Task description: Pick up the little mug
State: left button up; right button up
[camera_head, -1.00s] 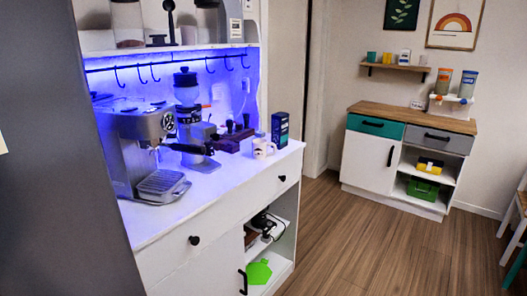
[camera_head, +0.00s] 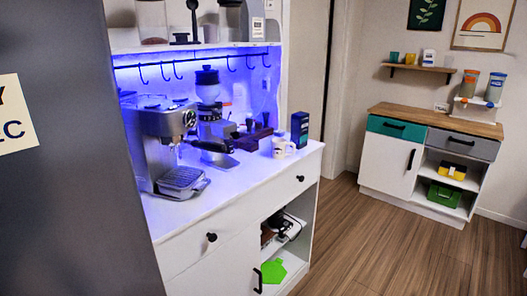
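The little mug (camera_head: 283,147) is white with a dark mark on its side. It stands upright on the white counter of the espresso cabinet (camera_head: 235,183), near the counter's right end. A dark blue box (camera_head: 299,129) stands just behind and to the right of it. Neither of my grippers is in view, and nothing is touching the mug.
An espresso machine (camera_head: 165,140) and a grinder (camera_head: 212,108) stand left of the mug. Dark tools on a stand (camera_head: 252,138) are just behind it. A grey panel (camera_head: 60,190) fills the left foreground. The wooden floor (camera_head: 385,250) right of the cabinet is clear.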

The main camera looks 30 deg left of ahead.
aim_at(278, 145)
jog(key=i+l+u, duration=0.1)
jog(key=u, duration=0.25)
jog(key=i+l+u, duration=0.1)
jog(key=u, duration=0.25)
jog(key=i+l+u, duration=0.15)
jog(key=u, duration=0.2)
